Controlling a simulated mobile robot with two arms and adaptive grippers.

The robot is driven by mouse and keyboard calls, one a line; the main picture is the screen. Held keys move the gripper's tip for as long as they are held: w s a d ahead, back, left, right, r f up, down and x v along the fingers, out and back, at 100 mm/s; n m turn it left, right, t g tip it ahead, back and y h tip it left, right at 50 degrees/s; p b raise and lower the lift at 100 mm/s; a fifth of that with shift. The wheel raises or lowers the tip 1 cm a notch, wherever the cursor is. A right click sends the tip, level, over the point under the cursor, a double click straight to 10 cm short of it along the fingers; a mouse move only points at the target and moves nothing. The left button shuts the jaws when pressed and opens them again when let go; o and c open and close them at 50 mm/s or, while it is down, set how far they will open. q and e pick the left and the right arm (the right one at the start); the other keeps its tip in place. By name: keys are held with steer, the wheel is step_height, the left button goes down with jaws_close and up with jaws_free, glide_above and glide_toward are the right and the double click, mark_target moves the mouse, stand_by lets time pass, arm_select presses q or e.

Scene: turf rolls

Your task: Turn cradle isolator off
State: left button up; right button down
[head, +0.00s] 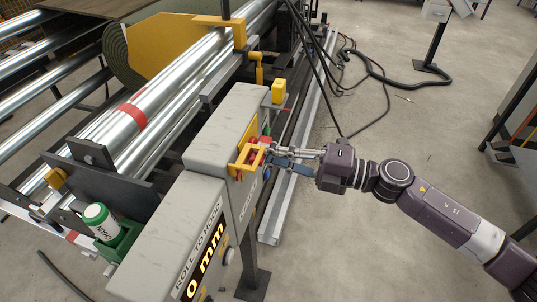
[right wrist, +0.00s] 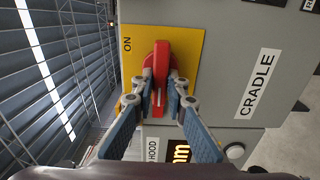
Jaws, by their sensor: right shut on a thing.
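The cradle isolator's red handle (right wrist: 161,58) sits on a yellow plate (right wrist: 190,45) on a grey panel, beside a CRADLE label (right wrist: 258,84). In the right wrist view the handle runs up and down the picture, its white mark toward the bottom; "ON" is printed to its left. My right gripper (right wrist: 160,86) is shut on the handle, one finger on each side. In the head view the right gripper (head: 269,151) reaches the panel side from the right; the handle there is small and partly hidden. My left gripper is not in view.
Black cables (head: 375,75) cross the floor; the floor at lower middle is clear.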

stand_by(0.3)
steer(key=c, duration=1.9)
jaws_free()
steer(key=shift+c, duration=0.2)
steer(key=v, duration=1.2)
